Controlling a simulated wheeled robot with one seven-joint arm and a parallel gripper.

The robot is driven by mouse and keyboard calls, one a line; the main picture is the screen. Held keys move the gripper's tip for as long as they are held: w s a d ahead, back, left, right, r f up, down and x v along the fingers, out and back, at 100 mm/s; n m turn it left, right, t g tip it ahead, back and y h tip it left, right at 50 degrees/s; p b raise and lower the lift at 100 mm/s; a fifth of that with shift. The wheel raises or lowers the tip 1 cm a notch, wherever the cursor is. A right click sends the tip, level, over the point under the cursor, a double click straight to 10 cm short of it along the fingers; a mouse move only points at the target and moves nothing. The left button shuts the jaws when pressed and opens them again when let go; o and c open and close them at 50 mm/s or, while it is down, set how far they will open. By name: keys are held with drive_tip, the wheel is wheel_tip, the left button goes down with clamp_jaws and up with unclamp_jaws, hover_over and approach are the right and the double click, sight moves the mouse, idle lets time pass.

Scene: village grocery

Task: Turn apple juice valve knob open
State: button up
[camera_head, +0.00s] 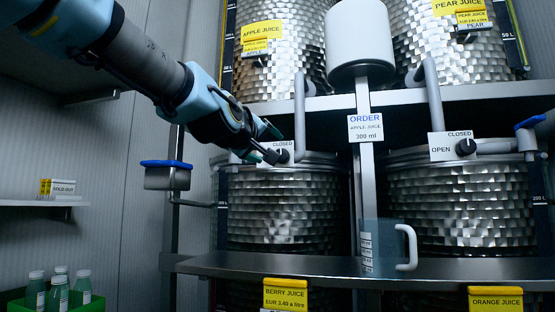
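The apple juice valve knob (282,156) is a small dark knob on a white plate (284,145) marked "CLOSED", below the apple juice tank (285,60). The plate's left part is hidden behind my gripper. My gripper (264,144) reaches in from the upper left, with its fingertips close beside the knob. The fingers look spread; I cannot tell whether they touch the knob. A grey pipe (299,110) comes down from above beside the plate. An order sign (365,128) reads apple juice, 300 ml.
A clear jug (383,245) with a white handle stands on the metal shelf (340,266). The pear juice knob (466,147) sits on a similar plate at the right. A blue-topped fitting (166,175) is at left.

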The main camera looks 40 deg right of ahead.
drive_tip(key=p+x, duration=0.4)
drive_tip(key=x, duration=0.5)
drive_tip(key=shift+d+p, duration=0.3)
drive_tip(key=shift+p, duration=0.1)
drive_tip(key=shift+w+f, duration=0.1)
drive_tip(key=shift+f, duration=0.05)
drive_tip(key=shift+c, duration=0.2)
clamp_jaws()
